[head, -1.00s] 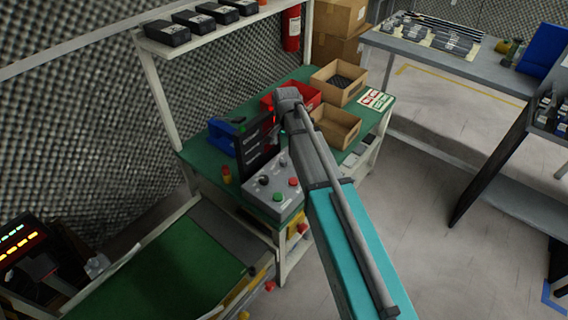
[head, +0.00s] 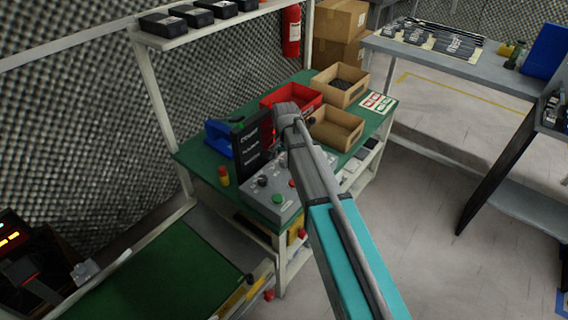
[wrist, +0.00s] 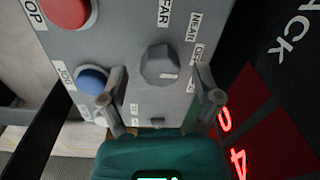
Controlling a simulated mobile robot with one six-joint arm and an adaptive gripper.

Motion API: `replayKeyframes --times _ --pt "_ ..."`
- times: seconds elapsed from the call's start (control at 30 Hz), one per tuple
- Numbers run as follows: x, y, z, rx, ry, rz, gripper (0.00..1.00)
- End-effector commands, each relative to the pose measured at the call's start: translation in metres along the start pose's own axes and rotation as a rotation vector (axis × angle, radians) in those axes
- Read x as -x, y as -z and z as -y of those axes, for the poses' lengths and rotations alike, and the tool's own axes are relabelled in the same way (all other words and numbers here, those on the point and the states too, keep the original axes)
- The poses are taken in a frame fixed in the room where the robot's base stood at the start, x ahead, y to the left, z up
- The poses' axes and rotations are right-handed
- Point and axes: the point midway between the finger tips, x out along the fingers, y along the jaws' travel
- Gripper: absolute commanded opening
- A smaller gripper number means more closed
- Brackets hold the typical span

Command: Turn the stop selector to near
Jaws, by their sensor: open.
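The stop selector is a dark grey faceted knob (wrist: 160,66) on a grey panel in the wrist view. A pale pointer mark on it points right and slightly down. A FAR label lies above it; a NEAR label (wrist: 193,27) lies up and to the right, with smaller labels below that. My gripper (wrist: 160,97) is open, its two fingers on either side and a little below the knob, with nothing between them. In the head view the control box (head: 277,203) stands on the green bench; my arm hides my fingertips there.
A red stop button (wrist: 68,10) and a blue JOG button (wrist: 91,79) sit left of the knob. A black display board (head: 251,145) stands just behind the control box. A red bin (head: 284,96) and cardboard bins (head: 336,128) are close by on the bench.

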Motion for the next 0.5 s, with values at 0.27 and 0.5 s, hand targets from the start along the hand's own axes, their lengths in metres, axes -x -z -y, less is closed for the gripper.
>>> replayKeyframes --times 0.27,0.5 --pt "-0.0048 0.0 0.0001 0.0 0.0 0.0 0.82" --pt "-0.0045 -0.0001 0.0 0.0 0.0 0.0 0.78"
